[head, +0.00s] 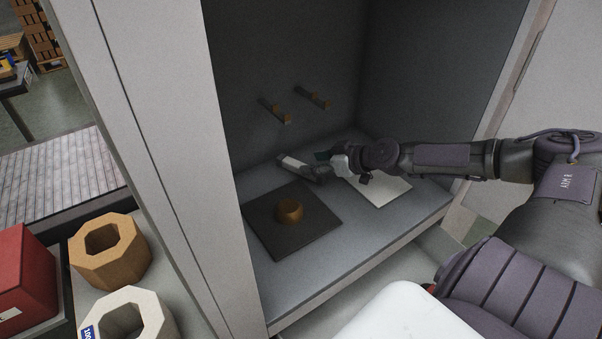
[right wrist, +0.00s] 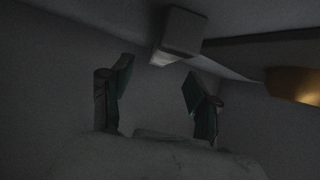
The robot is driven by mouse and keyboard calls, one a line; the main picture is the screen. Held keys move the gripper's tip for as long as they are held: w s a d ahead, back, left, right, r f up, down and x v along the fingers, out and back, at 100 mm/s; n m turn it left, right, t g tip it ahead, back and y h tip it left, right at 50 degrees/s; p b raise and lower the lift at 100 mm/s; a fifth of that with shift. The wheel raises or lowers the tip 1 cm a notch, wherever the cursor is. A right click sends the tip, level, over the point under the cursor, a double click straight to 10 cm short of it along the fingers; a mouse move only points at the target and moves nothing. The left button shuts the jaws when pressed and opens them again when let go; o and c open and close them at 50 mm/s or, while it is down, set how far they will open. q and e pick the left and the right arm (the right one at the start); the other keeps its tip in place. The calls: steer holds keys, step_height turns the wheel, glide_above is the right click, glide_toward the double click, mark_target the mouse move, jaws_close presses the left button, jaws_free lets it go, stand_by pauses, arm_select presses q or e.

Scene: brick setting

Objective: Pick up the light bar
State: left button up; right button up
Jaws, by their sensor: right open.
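The light bar (head: 291,162) is a pale, short bar lying near the back of the grey cabinet floor. My right gripper (head: 321,165) reaches in from the right, at the bar's right end, with its fingers spread. In the right wrist view, the open fingers (right wrist: 158,76) have dark green pads with nothing between them. A pale block end, which looks like the bar (right wrist: 182,34), shows just beyond the fingertips. I cannot tell whether a finger touches it. My left gripper is not in view.
A dark square plate (head: 268,226) with a gold-brown round piece (head: 289,210) lies in front of the bar. A pale plate (head: 390,192) lies under my right forearm. Two brown pegs (head: 275,111) (head: 313,98) stick out of the back wall. The cabinet's side post (head: 165,130) stands left.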

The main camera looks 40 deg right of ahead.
mark_target(301, 164)
steer(key=shift+w+f+p, duration=0.1)
steer(key=shift+w+p, duration=0.2)
steer(key=shift+p, duration=0.35)
steer(key=shift+w+a+f+p, duration=0.2)
steer(key=shift+w+a+p, duration=0.1)
steer(key=shift+w+p, duration=0.25)
steer(key=p+x, duration=0.1)
steer(key=x, duration=0.1)
steer(key=shift+w+a+f+p, duration=0.1)
steer(key=shift+w+f+p, duration=0.05)
steer(key=shift+f+p, duration=0.25)
steer(key=shift+w+a+f, duration=0.1)
steer(key=shift+w+f, duration=0.15)
steer(key=shift+f, duration=0.05)
jaws_close()
